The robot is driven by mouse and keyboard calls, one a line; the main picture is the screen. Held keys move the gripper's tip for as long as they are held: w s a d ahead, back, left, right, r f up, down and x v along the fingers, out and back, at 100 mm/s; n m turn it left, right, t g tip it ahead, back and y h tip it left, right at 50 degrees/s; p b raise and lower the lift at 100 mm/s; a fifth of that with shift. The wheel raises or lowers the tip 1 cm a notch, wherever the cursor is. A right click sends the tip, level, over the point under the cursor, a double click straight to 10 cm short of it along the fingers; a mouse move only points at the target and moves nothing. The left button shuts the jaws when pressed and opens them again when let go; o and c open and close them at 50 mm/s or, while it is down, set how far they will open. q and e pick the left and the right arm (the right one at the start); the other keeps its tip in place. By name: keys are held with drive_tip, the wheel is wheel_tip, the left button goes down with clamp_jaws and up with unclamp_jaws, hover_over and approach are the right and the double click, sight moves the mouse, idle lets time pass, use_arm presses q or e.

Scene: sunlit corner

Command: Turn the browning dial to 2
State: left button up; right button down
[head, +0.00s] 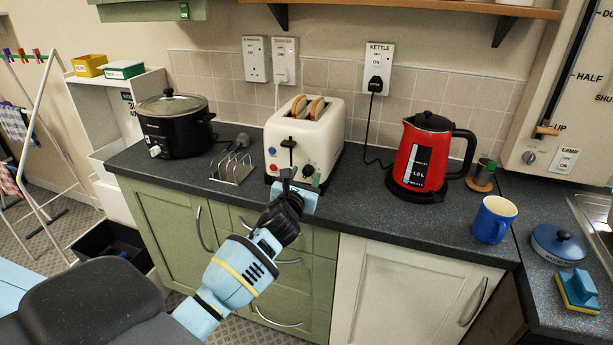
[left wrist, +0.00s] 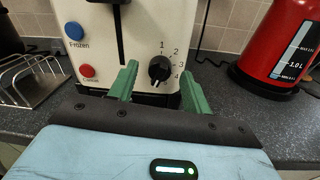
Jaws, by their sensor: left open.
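The cream toaster (head: 328,132) stands on the dark counter with two slices of bread in its top slots. Its black browning dial (left wrist: 159,68) is on the front at lower right, with the numbers 1 to 4 around its upper and right side. A pale mark shows at the dial's lower edge; I cannot tell the exact setting. My left gripper (head: 300,180) is in front of the toaster. In the left wrist view its green fingers (left wrist: 160,74) are open, one on each side of the dial, with gaps showing. My right gripper is not in view.
A blue button (left wrist: 74,30) and a red button (left wrist: 87,71) are left of the toaster's lever slot. A toast rack (head: 232,168) and black slow cooker (head: 175,128) stand left. A red kettle (head: 420,155) and blue mug (head: 492,220) stand right.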

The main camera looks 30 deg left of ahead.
use_arm(q)
drive_tip(key=shift+w+a, duration=0.1)
drive_tip(key=shift+w, duration=0.4)
drive_tip(key=c, duration=1)
